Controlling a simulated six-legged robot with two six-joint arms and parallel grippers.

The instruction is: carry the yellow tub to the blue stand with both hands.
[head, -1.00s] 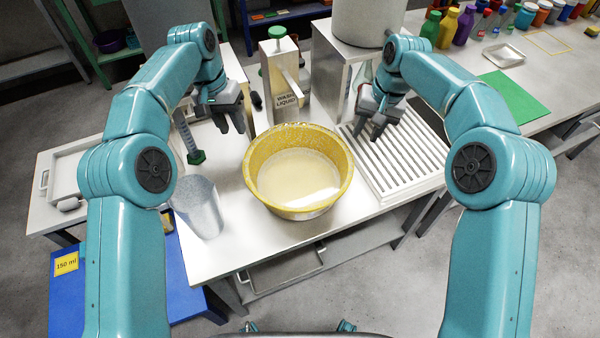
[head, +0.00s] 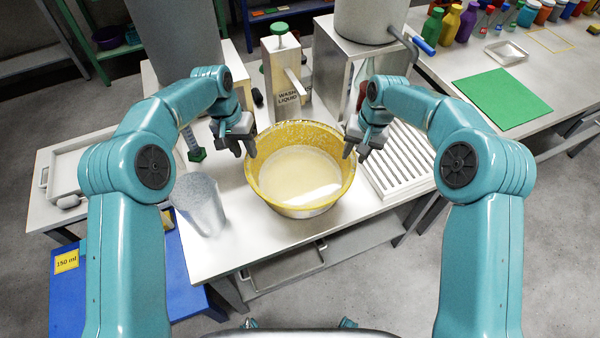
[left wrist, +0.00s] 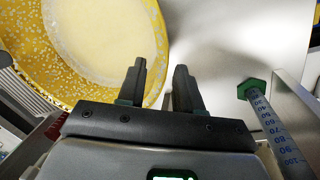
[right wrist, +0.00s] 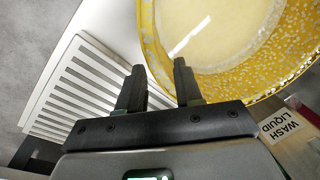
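The yellow speckled tub (head: 300,133), holding pale liquid, stands upright on the white table. My left gripper (head: 246,151) is open and empty at the tub's left rim. In the left wrist view (left wrist: 160,72) its two fingers are apart, with the tub's rim (left wrist: 30,62) close to one finger. My right gripper (head: 357,150) is open at the tub's right rim. In the right wrist view (right wrist: 158,78) the rim (right wrist: 300,38) lies behind one finger; contact cannot be told. The blue stand (head: 66,308) is low at the left, partly hidden by my left arm.
A grey cup (head: 203,208) stands left of the tub. The wash liquid dispenser (head: 285,85) is behind it. A slatted white rack (head: 402,165) lies to the right. A tray (head: 72,180) is at the far left. The table's front edge is close to the tub.

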